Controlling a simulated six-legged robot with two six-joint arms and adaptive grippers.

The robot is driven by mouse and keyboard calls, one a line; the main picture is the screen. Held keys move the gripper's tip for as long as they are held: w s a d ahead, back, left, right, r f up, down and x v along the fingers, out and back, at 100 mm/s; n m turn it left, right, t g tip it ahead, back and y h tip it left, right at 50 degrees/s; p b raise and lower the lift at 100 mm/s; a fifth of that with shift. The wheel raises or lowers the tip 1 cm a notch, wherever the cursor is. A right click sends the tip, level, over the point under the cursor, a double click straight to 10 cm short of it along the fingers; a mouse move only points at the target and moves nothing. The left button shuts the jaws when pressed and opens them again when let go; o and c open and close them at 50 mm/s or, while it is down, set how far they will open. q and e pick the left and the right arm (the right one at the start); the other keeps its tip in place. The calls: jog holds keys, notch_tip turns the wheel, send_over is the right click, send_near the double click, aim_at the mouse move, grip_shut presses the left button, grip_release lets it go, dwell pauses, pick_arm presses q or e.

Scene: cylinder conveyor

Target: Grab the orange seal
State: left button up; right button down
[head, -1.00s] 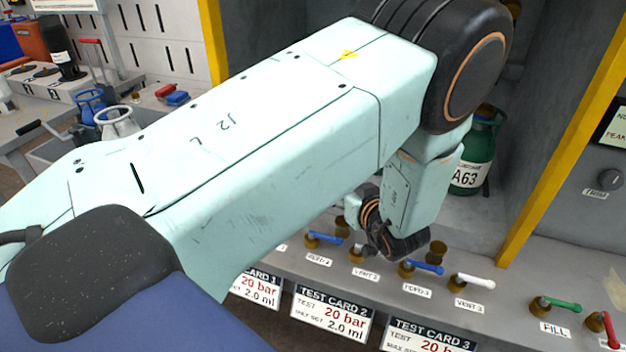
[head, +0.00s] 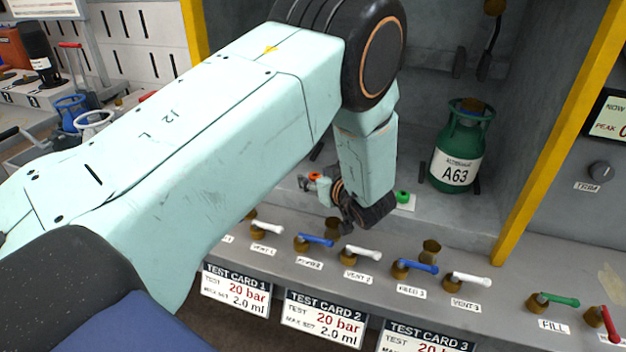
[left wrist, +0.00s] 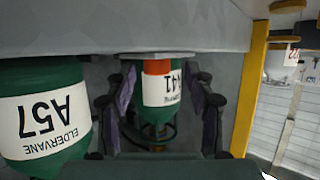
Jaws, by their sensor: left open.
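The orange seal appears as a small orange ring (head: 315,176) on the grey shelf in the head view, just behind my left gripper's wrist. My left gripper (head: 325,189) is low over the shelf there, its fingers mostly hidden behind its own links. In the left wrist view, which is upside down, the open, empty fingers (left wrist: 162,103) stand either side of a green cylinder (left wrist: 160,98) whose label ends in 41. An orange patch (left wrist: 157,67) shows between the fingers by a light plate; I cannot tell its depth. My right gripper is not in view.
A green cylinder marked A63 (head: 458,155) stands on the shelf to the right. A small green piece (head: 403,196) sits on a light plate nearby. Valve levers (head: 315,240) line the front ledge. A cylinder marked A57 (left wrist: 42,115) is left in the wrist view.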

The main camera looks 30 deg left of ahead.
pick_arm(q)
jog(key=shift+w+a+f, duration=0.2)
jog(key=shift+d+r, duration=0.15)
jog(key=shift+d, duration=0.15)
jog(key=shift+r, duration=0.1)
jog(key=shift+c, duration=0.6)
jog(key=shift+s+a, duration=0.1)
jog(key=shift+a, duration=0.05)
jog(key=c, duration=0.3)
jog(key=shift+a, duration=0.1)
jog(key=shift+c, duration=2.1)
jog(key=shift+d, duration=0.2)
